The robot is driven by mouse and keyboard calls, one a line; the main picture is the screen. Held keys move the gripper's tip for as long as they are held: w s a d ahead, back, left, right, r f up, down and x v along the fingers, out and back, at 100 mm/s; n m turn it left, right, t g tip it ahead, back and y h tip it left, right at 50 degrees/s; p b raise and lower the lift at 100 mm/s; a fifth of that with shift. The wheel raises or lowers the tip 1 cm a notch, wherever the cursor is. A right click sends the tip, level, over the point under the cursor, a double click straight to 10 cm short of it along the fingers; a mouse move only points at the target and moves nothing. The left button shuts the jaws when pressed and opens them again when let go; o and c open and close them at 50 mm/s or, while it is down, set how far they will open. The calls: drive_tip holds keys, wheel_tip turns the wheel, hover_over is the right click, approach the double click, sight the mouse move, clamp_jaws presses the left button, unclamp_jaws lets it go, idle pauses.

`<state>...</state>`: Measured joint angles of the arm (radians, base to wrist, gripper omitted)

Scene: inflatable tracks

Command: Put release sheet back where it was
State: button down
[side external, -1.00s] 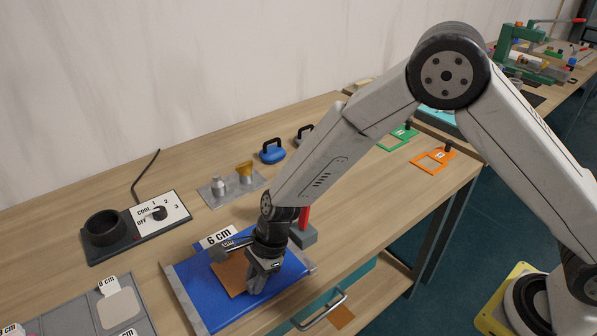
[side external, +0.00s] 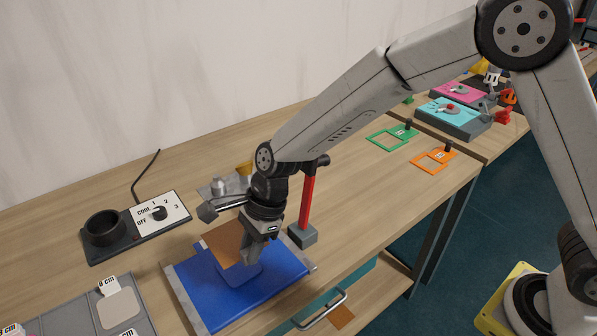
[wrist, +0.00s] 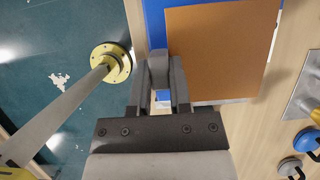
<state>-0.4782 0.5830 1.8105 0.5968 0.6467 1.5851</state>
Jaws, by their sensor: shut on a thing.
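The brown release sheet (side external: 224,243) is held above the blue material (side external: 240,305), tilted in the side external view. My gripper (side external: 250,260) is shut on the sheet near its edge. In the wrist view the sheet (wrist: 222,55) fills the area right of my gripper (wrist: 159,80), whose fingers hide the held edge. A rounded blue patch (side external: 243,272) shows on the blue material beneath the sheet.
A red-handled tool (side external: 307,200) on a grey block stands close right of my gripper. A control box with dial (side external: 158,213) and black cup (side external: 103,229) stands left. Green (side external: 390,138) and orange (side external: 433,160) frames lie farther right. The middle right bench is clear.

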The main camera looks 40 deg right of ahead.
drive_tip(key=shift+r, duration=0.2)
idle(0.5)
wheel_tip(320, 180, up, 18)
drive_tip(key=w+d+m+t, duration=0.1)
drive_tip(key=w+d+m, duration=0.15)
drive_tip(key=d, duration=0.55)
drive_tip(key=w+d+m+t, duration=0.1)
drive_tip(key=d+m, duration=0.2)
drive_tip(key=d, duration=0.5)
drive_tip(key=s+d+m+t+h, duration=0.15)
drive_tip(key=d+m, duration=0.25)
drive_tip(key=d, duration=0.7)
drive_tip(key=s+d+m+t+h, duration=0.1)
drive_tip(key=s+d+m, duration=0.25)
drive_tip(key=d, duration=0.75)
wheel_tip(320, 180, down, 18)
drive_tip(key=shift+d+f, duration=0.15)
drive_tip(key=shift+d, duration=0.15)
drive_tip(key=shift+w+g+h, duration=0.2)
drive_tip(key=shift+g+h, duration=0.05)
